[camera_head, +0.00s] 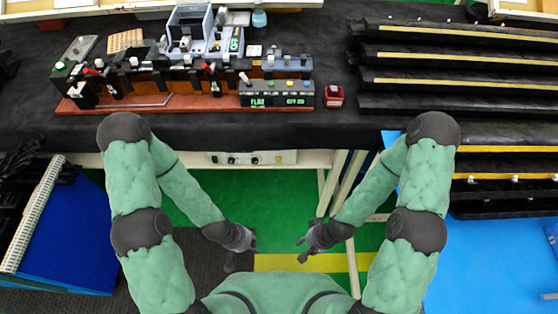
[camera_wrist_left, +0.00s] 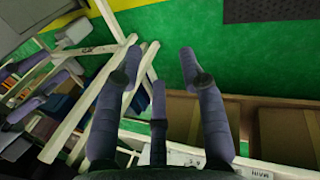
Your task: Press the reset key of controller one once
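A dark controller with green displays (camera_head: 277,100) sits at the front right of the equipment on the dark workbench, with several small coloured keys along its top edge. A second, small green display (camera_head: 236,42) shows behind it. I cannot read which unit is controller one or which key is reset. My left gripper (camera_head: 253,240) hangs below the bench front, well away from the controllers. In the left wrist view its fingers (camera_wrist_left: 160,62) are spread with nothing between them. My right gripper (camera_head: 300,247) hangs beside it, also low and empty, its fingertips apart.
A small red box (camera_head: 333,96) stands right of the controller. Black rails with yellow strips (camera_head: 455,82) fill the bench's right. A white panel with knobs (camera_head: 252,157) is under the bench edge. The bench front (camera_head: 380,142) lies between my grippers and the equipment.

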